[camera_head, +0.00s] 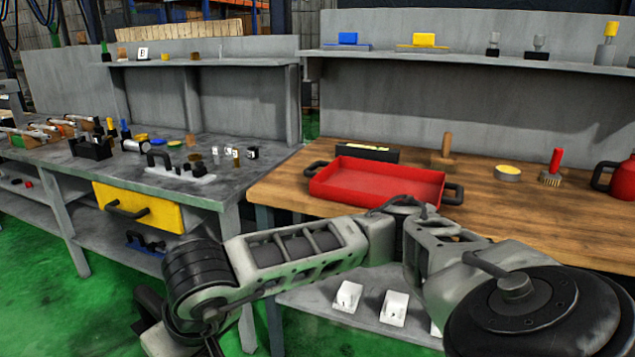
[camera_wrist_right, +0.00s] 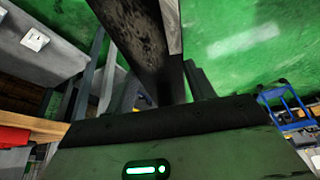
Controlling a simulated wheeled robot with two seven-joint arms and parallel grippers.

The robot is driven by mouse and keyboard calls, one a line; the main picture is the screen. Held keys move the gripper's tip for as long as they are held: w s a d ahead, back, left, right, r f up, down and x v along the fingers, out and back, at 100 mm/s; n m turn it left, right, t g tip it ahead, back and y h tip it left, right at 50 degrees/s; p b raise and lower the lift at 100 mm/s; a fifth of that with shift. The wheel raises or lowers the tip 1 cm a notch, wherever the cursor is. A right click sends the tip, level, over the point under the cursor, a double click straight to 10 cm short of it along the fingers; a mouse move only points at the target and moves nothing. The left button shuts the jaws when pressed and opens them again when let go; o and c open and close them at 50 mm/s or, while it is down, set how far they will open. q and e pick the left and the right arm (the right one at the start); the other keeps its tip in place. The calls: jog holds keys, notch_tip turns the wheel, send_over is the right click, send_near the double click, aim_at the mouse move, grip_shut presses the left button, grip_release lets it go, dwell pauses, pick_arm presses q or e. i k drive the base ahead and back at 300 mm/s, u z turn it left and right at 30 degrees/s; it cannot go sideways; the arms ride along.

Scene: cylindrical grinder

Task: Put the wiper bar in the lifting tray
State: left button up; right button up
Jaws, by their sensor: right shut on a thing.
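The lifting tray (camera_head: 375,184) is the red, shallow tray with black end handles on the wooden bench in the head view. It looks empty. My right arm reaches across in front of that bench to the lower left. My right gripper (camera_wrist_right: 172,88) is shut on a long dark bar (camera_wrist_right: 143,40), apparently the wiper bar, with a grey strip along one edge. In the wrist view the bar runs up out of the picture over the green floor. Its far end is cut off, and the fingertips are hard to make out. My left gripper is not in view.
The wooden bench (camera_head: 520,222) also bears a brush (camera_head: 551,170), a round tin (camera_head: 507,173), a red can (camera_head: 622,178) and a black box (camera_head: 367,151) behind the tray. A grey workbench (camera_head: 225,187) with a yellow drawer (camera_head: 140,207) and several small items stands at left.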

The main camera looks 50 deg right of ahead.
aim_at(384, 184)
jog(key=z, duration=0.45)
jog(key=i, duration=1.05)
jog(key=z, duration=1.25)
jog(key=i, duration=0.3)
jog(key=z, duration=0.35)
